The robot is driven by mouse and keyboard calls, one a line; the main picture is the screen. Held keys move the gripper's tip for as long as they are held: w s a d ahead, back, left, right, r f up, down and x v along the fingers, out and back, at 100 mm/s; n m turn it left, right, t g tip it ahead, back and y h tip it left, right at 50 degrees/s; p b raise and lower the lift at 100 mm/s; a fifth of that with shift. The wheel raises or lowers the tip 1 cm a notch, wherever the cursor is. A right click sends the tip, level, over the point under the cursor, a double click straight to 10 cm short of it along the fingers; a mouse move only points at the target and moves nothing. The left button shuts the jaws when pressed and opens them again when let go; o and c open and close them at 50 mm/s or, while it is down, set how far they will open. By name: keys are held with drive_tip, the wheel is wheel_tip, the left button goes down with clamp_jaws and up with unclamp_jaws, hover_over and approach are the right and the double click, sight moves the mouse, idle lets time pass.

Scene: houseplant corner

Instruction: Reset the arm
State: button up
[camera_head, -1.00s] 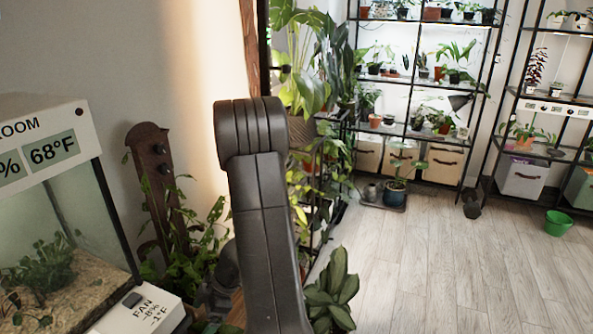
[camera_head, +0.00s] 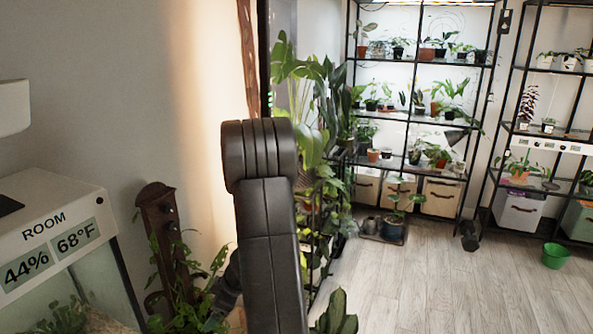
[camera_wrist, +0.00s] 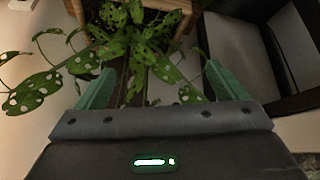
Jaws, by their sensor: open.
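My gripper (camera_wrist: 155,88) shows in the wrist view with its two green fingers spread apart. It is open and nothing sits between the fingers. Beyond it are the holed leaves of a climbing plant (camera_wrist: 142,45), some close to the fingers. I cannot tell whether any leaf touches them. In the head view my dark arm rises in the middle, and the gripper itself cannot be made out there.
A glass terrarium with a room display (camera_head: 62,252) stands at the left. A brown wooden post (camera_head: 160,215) with leaves is beside my arm. Plant shelves (camera_head: 425,120) stand at the back. A green pot (camera_head: 556,256) sits on the mostly clear floor (camera_head: 440,285) at right.

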drive_tip(key=w+d+r+m+t+h+p, duration=0.4)
drive_tip(key=w+d+r+m+h+p, duration=0.1)
drive_tip(key=w+d+r+m+p, duration=0.5)
drive_tip(key=shift+w+d+r+p, duration=0.45)
drive_tip(key=shift+d+r+p, duration=0.4)
drive_tip(key=shift+r, duration=0.5)
drive_tip(key=shift+a, duration=0.1)
